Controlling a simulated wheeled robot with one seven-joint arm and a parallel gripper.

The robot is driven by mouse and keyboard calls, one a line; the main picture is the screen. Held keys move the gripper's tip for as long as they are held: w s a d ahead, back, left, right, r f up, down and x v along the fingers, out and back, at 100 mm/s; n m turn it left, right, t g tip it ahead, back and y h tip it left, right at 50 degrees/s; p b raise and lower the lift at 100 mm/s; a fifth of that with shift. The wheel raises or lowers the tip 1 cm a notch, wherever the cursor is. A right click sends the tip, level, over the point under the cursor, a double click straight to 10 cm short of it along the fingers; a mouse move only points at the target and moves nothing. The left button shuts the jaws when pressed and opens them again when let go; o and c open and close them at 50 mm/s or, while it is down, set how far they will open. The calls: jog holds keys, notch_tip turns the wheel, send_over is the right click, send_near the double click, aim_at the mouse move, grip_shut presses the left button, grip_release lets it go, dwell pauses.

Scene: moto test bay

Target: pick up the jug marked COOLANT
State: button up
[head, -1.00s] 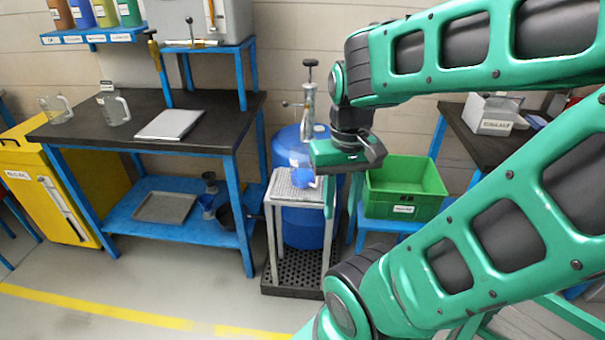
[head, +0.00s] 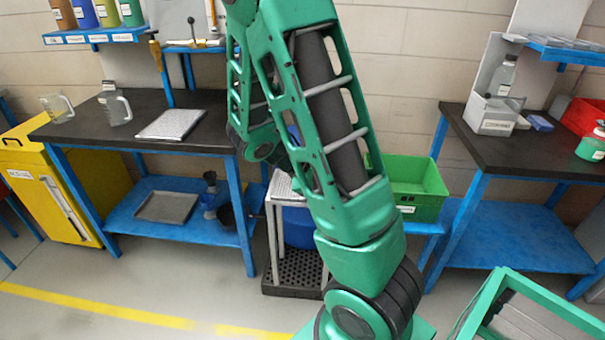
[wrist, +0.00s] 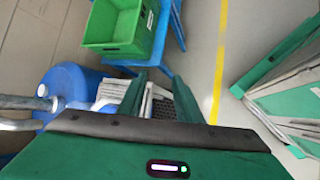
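Two clear jugs with handles, a left jug (head: 58,108) and a right jug (head: 117,108), stand on the left bench in the head view. I cannot read COOLANT on either. A small sign stands behind the right one. In the wrist view my gripper (wrist: 160,85) is open. In the head view my arm hides my gripper and most of the drum.
The left bench (head: 75,130) also carries a grey plate (head: 171,124). A green crate (head: 417,205) sits right of the stand on a blue support. The right bench (head: 500,158) holds a grey box (head: 490,117) with a bottle. A yellow cabinet (head: 30,205) stands at the left.

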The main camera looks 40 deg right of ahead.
jog(key=w+d+f+n+t+h, duration=0.25)
jog(key=w+f+n+h, duration=0.3)
jog(key=w+n, duration=0.55)
jog(key=shift+n+t, duration=0.55)
jog(key=shift+n, duration=0.15)
jog(key=x, duration=0.5)
jog(key=f+x, duration=0.1)
jog(key=x, duration=0.4)
jog(key=shift+s+a+f, duration=0.1)
jog(key=shift+s+a, duration=0.1)
grip_shut()
